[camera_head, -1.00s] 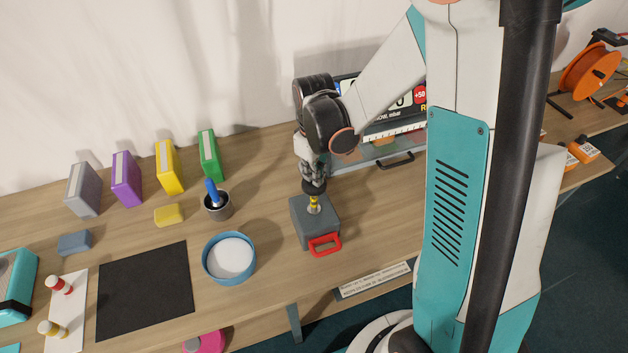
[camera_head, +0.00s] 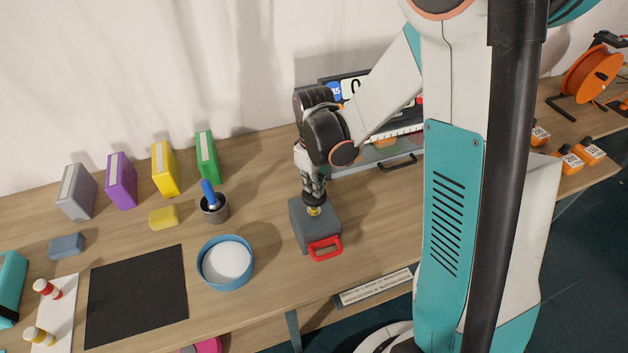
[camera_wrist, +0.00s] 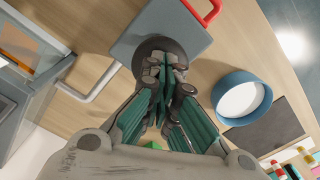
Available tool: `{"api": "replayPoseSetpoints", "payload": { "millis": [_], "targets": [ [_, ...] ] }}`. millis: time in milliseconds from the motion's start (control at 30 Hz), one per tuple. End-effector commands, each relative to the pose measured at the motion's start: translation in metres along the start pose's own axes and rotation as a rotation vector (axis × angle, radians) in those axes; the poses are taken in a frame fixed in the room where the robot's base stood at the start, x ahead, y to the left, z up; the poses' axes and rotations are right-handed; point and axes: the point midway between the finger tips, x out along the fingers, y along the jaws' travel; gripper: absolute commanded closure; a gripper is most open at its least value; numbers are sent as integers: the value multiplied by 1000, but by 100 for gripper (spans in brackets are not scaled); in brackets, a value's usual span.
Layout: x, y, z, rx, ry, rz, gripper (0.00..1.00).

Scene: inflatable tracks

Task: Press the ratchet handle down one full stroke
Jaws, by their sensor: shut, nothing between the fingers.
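A grey box (camera_head: 309,233) with a red loop handle (camera_head: 325,248) on its front stands on the table below my gripper. A short stem with yellow on it (camera_head: 313,211) rises from its top under a round dark knob (camera_wrist: 152,47). My gripper (camera_head: 314,193) is shut, points down and is over the knob. In the wrist view the shut fingertips (camera_wrist: 166,76) overlap the knob and seem to touch it. The fingers hide part of the knob. Only a little of the stem shows. The red handle (camera_wrist: 208,12) stands clear of the fingers in the wrist view.
A blue round bowl (camera_head: 225,263) and a grey cup with a blue-handled tool (camera_head: 214,208) stand left of the box. A drawer unit with a dark handle (camera_head: 398,163) stands behind right. The table's front edge is close to the box.

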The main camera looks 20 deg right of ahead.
Motion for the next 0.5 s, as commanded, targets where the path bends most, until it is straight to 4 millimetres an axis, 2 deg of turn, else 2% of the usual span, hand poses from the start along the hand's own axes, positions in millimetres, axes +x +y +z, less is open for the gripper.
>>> {"api": "replayPoseSetpoints", "payload": {
  "millis": [500],
  "targets": [
    [26,0,0,0,-1,0,100]
  ]
}}
